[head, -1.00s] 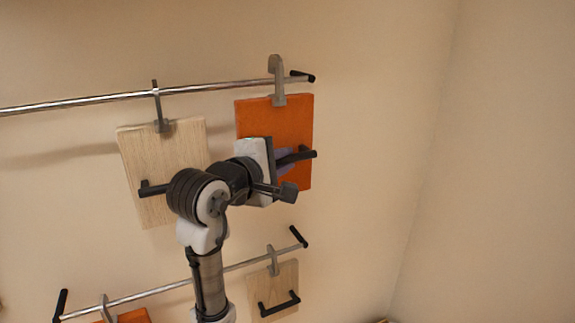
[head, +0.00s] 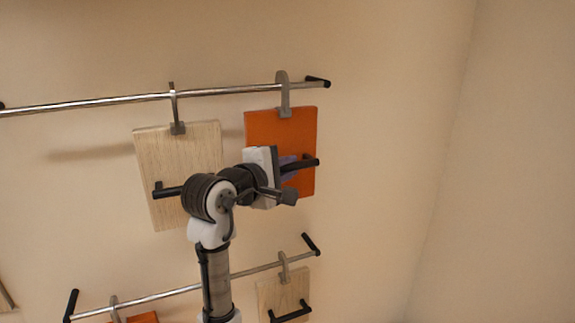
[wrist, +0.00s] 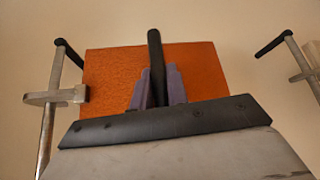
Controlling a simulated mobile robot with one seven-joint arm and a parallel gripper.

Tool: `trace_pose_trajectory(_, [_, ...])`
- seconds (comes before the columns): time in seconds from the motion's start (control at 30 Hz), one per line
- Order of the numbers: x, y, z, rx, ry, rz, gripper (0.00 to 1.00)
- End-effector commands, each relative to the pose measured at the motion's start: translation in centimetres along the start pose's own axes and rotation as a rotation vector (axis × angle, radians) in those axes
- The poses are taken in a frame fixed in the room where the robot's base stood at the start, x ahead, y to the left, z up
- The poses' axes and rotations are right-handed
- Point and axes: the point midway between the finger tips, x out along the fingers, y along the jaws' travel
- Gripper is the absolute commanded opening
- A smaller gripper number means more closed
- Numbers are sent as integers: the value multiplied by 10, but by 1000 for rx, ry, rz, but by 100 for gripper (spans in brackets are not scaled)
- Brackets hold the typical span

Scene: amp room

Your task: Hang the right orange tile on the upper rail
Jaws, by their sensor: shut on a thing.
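The right orange tile (head: 270,127) is upright at the right end of the upper rail (head: 115,102). Its grey hook (head: 284,96) reaches over the rail, with its top a little above the bar. I cannot tell whether the hook's full weight rests on the bar. My gripper (head: 290,168) is shut on the tile's black handle (head: 306,164). In the wrist view, the purple fingers (wrist: 157,88) pinch the dark handle (wrist: 154,50) in front of the orange face (wrist: 205,70). The hook (wrist: 58,97) crosses the rail (wrist: 47,135) at the left there.
A pale wood tile (head: 160,155) hangs left of the orange one on the upper rail, partly behind my arm. The lower rail (head: 165,294) carries another pale tile (head: 272,290) and an orange tile (head: 143,318), cut off below. The wall at right is bare.

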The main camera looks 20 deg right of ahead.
Motion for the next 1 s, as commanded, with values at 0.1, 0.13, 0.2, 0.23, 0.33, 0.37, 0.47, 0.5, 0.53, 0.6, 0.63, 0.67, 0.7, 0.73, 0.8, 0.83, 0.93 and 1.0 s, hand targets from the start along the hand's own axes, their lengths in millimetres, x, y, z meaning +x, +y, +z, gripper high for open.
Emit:
trace_pose_trajectory(0.1, [0, -2, 0, 1, 0, 2, 0])
trace_pose_trajectory(0.13, [0, -2, 0, 1, 0, 2, 0])
trace_pose_trajectory(0.2, [0, -2, 0, 1, 0, 2, 0])
trace_pose_trajectory(0.23, [0, -2, 0, 1, 0, 2, 0])
trace_pose_trajectory(0.33, [0, -2, 0, 1, 0, 2, 0])
trace_pose_trajectory(0.37, [0, -2, 0, 1, 0, 2, 0])
trace_pose_trajectory(0.47, [0, -2, 0, 1, 0, 2, 23])
trace_pose_trajectory(0.5, [0, -2, 0, 1, 0, 2, 29])
trace_pose_trajectory(0.53, [0, -2, 0, 1, 0, 2, 33])
trace_pose_trajectory(0.6, [0, -2, 0, 0, 0, 2, 41])
trace_pose_trajectory(0.63, [0, -2, 0, 0, 0, 1, 41])
trace_pose_trajectory(0.67, [0, -2, 0, 0, 0, 1, 41])
trace_pose_trajectory(0.7, [0, -2, 0, 0, 0, 1, 41])
trace_pose_trajectory(0.73, [0, -3, 0, 0, 0, 1, 41])
trace_pose_trajectory(0.8, [1, -4, -1, -1, 0, -1, 41])
trace_pose_trajectory(0.83, [0, -4, -1, -1, 0, -1, 41])
trace_pose_trajectory(0.93, [-3, -4, -1, -1, 1, -1, 41])
trace_pose_trajectory(1.0, [-9, -4, -1, -1, 1, 1, 41])
